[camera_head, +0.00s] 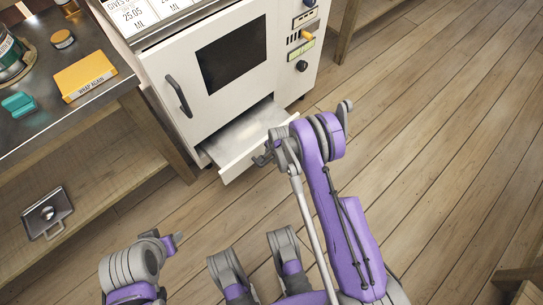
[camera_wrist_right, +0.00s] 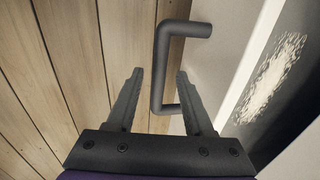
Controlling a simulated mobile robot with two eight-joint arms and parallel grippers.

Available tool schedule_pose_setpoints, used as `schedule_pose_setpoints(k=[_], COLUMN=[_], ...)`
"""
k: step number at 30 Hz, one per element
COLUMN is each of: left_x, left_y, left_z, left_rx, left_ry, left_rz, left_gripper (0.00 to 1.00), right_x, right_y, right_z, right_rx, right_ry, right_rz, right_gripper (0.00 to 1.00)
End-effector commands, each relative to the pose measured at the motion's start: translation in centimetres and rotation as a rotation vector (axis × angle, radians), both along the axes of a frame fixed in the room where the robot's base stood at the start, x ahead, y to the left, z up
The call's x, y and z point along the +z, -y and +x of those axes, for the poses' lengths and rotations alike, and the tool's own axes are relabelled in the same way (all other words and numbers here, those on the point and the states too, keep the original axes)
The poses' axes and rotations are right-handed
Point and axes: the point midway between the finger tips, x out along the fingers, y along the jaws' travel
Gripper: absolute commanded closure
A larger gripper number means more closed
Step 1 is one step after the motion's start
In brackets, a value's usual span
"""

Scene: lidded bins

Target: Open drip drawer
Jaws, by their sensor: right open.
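The drip drawer (camera_head: 262,143) sits at the bottom of a white oven-like machine (camera_head: 190,60). It is pulled partway out, and its pale inside shows from above. My right gripper (camera_head: 264,156) is at the drawer's front panel. In the right wrist view the right gripper (camera_wrist_right: 158,78) is open, with the dark bar handle (camera_wrist_right: 158,75) between its two fingers in the picture. I cannot tell whether a finger touches the handle. My left gripper (camera_head: 172,242) is at the lower left, away from the machine; its finger opening is not clear.
The machine's door has a dark window (camera_head: 232,55) and its own handle (camera_head: 179,96). A metal-topped table (camera_head: 60,125) at left holds a yellow box (camera_head: 85,75), a teal item (camera_head: 19,104) and jars. Wood floor (camera_head: 430,130) at right is clear.

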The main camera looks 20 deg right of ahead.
Motion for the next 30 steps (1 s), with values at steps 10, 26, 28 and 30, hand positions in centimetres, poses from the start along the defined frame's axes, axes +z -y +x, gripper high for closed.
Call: schedule_pose_setpoints(k=[10,26,28,30], left_x=[1.6,2.5,2.5,2.5], left_y=[0.0,0.0,0.0,0.0], left_z=[-0.3,-0.4,-0.4,-0.4], left_rx=[0.000,0.000,0.000,0.000], left_ry=[0.002,0.004,0.004,0.004], left_rz=[0.000,0.000,0.000,0.000], left_gripper=[0.48,0.48,0.48,0.48], right_x=[6.4,10.3,10.3,10.3], right_y=[0.4,0.8,0.8,0.7], right_z=[-1.2,-1.9,-1.9,-1.9], right_rx=[-0.001,-0.001,-0.001,-0.001], right_ry=[0.001,0.000,0.000,0.000], right_rz=[0.001,0.000,0.000,0.000], right_gripper=[0.48,0.48,0.48,0.48])
